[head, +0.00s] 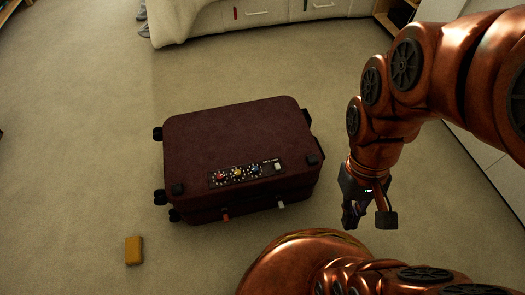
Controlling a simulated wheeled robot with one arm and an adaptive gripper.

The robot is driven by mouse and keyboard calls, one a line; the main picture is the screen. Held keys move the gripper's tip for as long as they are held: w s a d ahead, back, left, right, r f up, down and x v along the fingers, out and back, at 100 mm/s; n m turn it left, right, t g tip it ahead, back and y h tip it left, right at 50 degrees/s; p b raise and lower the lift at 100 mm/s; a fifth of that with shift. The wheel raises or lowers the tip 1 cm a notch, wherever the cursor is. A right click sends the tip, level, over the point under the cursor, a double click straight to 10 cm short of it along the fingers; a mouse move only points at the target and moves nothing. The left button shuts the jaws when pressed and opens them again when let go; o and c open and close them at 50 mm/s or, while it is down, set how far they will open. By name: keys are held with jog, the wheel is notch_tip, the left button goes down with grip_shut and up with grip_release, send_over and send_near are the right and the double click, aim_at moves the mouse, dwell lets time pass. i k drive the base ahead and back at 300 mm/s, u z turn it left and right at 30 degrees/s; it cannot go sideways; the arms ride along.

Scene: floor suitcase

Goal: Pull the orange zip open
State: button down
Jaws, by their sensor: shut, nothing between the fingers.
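A dark maroon suitcase (235,140) lies flat on the carpet in the middle of the head view. A small orange zip pull (226,218) hangs at its near side, left of centre. A whitish pull (281,204) hangs further right on the same side. My gripper (352,216) is to the right of the suitcase, pointing down, apart from it and from the orange pull. It is shut and empty. The zip's track is too small and dark to make out.
A panel with coloured dials (248,172) is on the suitcase's top near the front edge. A yellow-orange block (134,250) lies on the carpet at lower left. A bed with drawers (255,14) stands at the back. Carpet left of the suitcase is mostly clear.

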aim_at(225, 215)
jog(key=z, duration=2.5)
jog(key=k, duration=2.7)
jog(key=u, duration=1.4)
